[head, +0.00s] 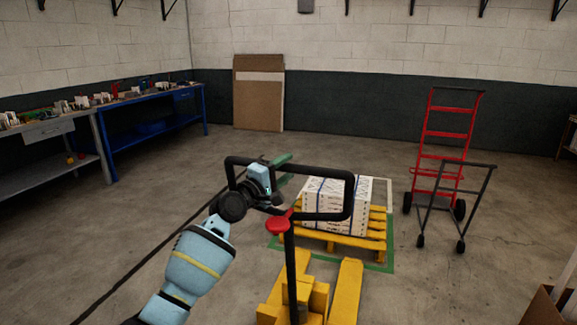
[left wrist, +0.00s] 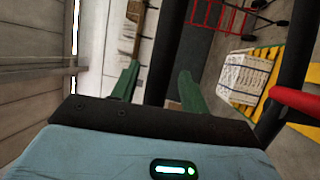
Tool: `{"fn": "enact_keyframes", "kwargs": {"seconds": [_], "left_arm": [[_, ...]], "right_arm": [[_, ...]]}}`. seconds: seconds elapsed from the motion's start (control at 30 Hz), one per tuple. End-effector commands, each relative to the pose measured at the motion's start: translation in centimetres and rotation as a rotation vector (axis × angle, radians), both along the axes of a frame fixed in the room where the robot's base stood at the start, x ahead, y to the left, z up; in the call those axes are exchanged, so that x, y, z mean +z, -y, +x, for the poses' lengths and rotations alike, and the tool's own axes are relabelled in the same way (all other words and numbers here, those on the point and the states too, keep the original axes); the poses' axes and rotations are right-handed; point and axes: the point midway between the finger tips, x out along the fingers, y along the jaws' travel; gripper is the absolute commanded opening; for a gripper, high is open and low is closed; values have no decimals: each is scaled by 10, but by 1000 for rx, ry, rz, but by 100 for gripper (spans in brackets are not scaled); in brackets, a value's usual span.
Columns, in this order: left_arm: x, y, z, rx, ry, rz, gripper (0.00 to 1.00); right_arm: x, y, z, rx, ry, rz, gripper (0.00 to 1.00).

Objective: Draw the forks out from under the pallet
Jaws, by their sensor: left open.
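The yellow pallet jack stands in front of me, with its forks (head: 345,290) toward the pallet. Its black loop handle (head: 335,180) rises in the middle of the head view, with a red lever (head: 278,222) below. The yellow pallet (head: 345,242) bears a strapped stack of white boxes (head: 325,206). The fork ends show just in front of the pallet's near edge; whether any part is beneath is unclear. My left gripper (head: 284,168) is open at the handle's left part. In the left wrist view a black bar (left wrist: 164,50) shows between its green fingers, apparently not gripped.
A green floor outline (head: 388,262) surrounds the pallet. A red hand truck (head: 446,135) and a black-framed cart (head: 465,200) stand to the right. Workbenches (head: 150,100) line the left wall. A brown carton (head: 545,305) is at the lower right. The floor left of the pallet is clear.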

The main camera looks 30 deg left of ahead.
Motion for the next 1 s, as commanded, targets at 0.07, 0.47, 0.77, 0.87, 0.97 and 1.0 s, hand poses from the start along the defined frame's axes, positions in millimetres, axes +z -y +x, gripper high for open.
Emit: {"fn": "enact_keyframes", "kwargs": {"seconds": [0.07, 0.47, 0.77, 0.87, 0.97, 1.0], "left_arm": [[-1, -2, -12, 1, 1, 1, 45], [-10, -9, -53, 0, -1, 0, 45], [-10, -9, -55, 0, -1, 0, 45], [-10, -9, -55, 0, -1, 0, 45], [-10, -9, -55, 0, -1, 0, 45], [-10, -9, -55, 0, -1, 0, 45]], "right_arm": [[3, 0, 2, 0, 6, 0, 0], [3, 0, -2, -1, -1, -1, 0], [3, 1, -2, 1, -1, -2, 0], [3, 1, -2, 1, -1, -2, 0], [3, 1, -1, 2, 1, -3, 0], [3, 1, -1, 2, 1, -3, 0]]}}
